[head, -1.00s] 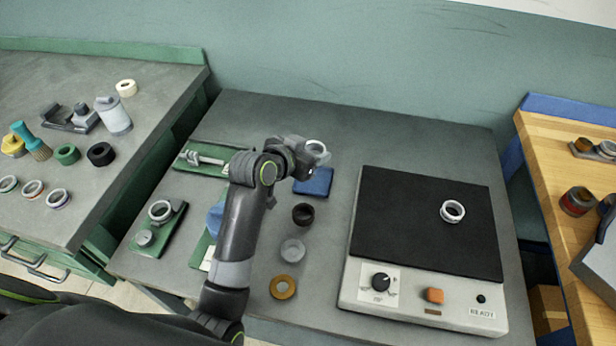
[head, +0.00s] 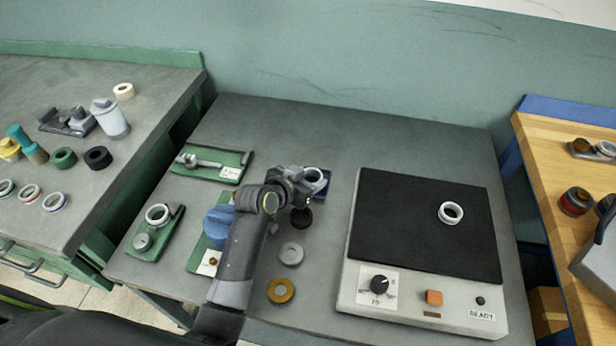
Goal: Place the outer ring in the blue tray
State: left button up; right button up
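A pale metallic ring (head: 314,174), which I take for the outer ring, is at the fingertips of my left gripper (head: 301,184). The gripper hides part of the ring and tray, so I cannot tell if the ring touches the tray floor. The fingers are small and dark here, but the ring has moved along with them and looks held. Another pale ring (head: 451,213) lies on the black plate of the machine. My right gripper is not in view.
The machine (head: 424,230) with knob and orange button fills the table's right side. A dark ring (head: 302,217), a grey ring (head: 291,254) and a brass ring (head: 281,291) lie below the tray. Green trays (head: 152,240) stand left. The table's back is clear.

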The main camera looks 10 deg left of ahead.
pick_arm(q)
jog(key=o, duration=0.4)
jog(key=shift+r, duration=0.25)
jog(key=v, duration=1.2)
jog(key=shift+f, duration=0.1)
